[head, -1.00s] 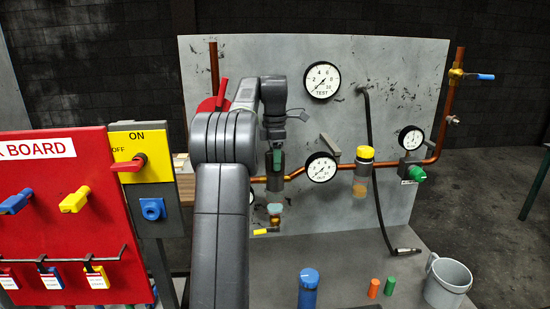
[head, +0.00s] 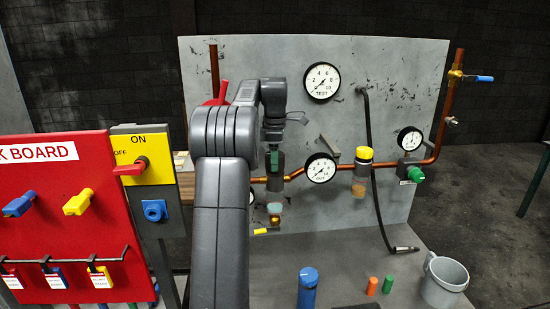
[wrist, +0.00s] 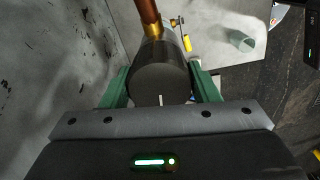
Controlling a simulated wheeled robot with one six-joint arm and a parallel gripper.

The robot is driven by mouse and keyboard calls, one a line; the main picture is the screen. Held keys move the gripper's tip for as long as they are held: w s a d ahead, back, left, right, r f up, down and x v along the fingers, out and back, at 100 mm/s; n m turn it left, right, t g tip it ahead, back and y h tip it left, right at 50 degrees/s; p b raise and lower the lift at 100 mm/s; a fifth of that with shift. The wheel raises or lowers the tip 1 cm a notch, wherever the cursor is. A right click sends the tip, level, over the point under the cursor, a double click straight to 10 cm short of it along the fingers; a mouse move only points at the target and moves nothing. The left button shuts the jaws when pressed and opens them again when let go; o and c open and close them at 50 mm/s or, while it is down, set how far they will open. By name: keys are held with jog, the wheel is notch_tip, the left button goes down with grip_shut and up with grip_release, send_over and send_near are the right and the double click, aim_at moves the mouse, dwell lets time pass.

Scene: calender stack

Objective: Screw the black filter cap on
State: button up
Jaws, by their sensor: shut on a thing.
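The black filter cap (wrist: 160,82) shows in the wrist view as a dark round cylinder with a short white mark on its near face. My gripper (wrist: 162,90) is shut on it, with one green finger on each side. In the head view my gripper (head: 274,158) points down at the filter housing (head: 275,184) on the copper pipe line. The cap itself is mostly hidden there by the fingers. I cannot tell how far the cap is seated or turned.
A copper pipe (head: 297,174) runs right past a gauge (head: 321,167) and a yellow-capped filter (head: 363,160). A blue cylinder (head: 308,285), orange and green caps and a grey mug (head: 444,282) stand on the bench. A red lock board (head: 60,215) stands left.

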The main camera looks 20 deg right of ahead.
jog(key=shift+r+m+p, duration=0.15)
jog(key=shift+m+p, duration=0.25)
jog(key=shift+m, duration=0.6)
jog(key=o, duration=1.1)
jog(key=shift+c, duration=0.2)
jog(key=shift+r, duration=3.65)
jog(key=shift+f, duration=0.1)
